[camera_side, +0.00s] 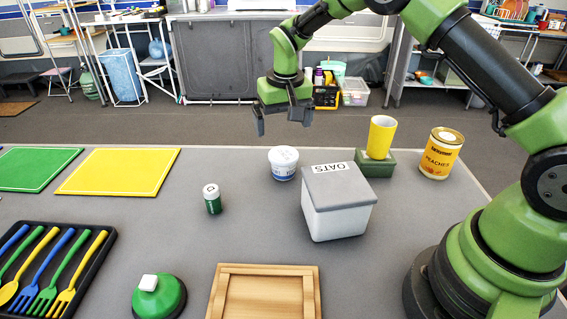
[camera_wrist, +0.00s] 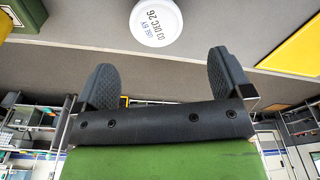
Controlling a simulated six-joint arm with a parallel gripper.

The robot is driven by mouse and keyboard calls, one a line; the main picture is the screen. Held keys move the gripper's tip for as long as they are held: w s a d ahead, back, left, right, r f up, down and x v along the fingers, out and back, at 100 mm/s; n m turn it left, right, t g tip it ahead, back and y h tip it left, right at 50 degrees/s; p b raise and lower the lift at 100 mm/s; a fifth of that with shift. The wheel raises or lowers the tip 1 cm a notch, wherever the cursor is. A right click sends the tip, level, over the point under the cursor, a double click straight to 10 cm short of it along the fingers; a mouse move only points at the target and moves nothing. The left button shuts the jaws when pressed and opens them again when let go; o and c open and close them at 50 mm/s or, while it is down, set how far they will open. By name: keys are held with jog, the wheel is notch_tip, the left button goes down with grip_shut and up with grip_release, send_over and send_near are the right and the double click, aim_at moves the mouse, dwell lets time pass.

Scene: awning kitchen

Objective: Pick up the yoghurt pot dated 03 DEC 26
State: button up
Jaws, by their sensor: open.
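The yoghurt pot (camera_side: 283,163) is a small white tub with blue marking, upright on the grey table near its far edge in the side view. In the wrist view its white lid (camera_wrist: 156,22) reads "USE BY 03 DEC 26". My gripper (camera_side: 284,122) is open and empty, above the table's far edge and higher than the pot. In the wrist view my gripper's two fingers (camera_wrist: 167,78) are apart, and the pot lies beyond their tips, not between them.
A grey-lidded OATS box (camera_side: 338,215) stands close to the pot, in front and right. A yellow cup (camera_side: 381,137) on a green block, a peaches can (camera_side: 441,154) and a green jar (camera_side: 212,199) are around. A yellow board (camera_side: 120,172) lies left; a wooden tray (camera_side: 265,299) is in front.

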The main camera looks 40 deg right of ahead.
aim_at(284, 154)
jog(key=f, duration=0.9)
jog(key=shift+w+d+f, duration=0.3)
jog(key=shift+d+f, duration=0.1)
jog(key=c, duration=0.9)
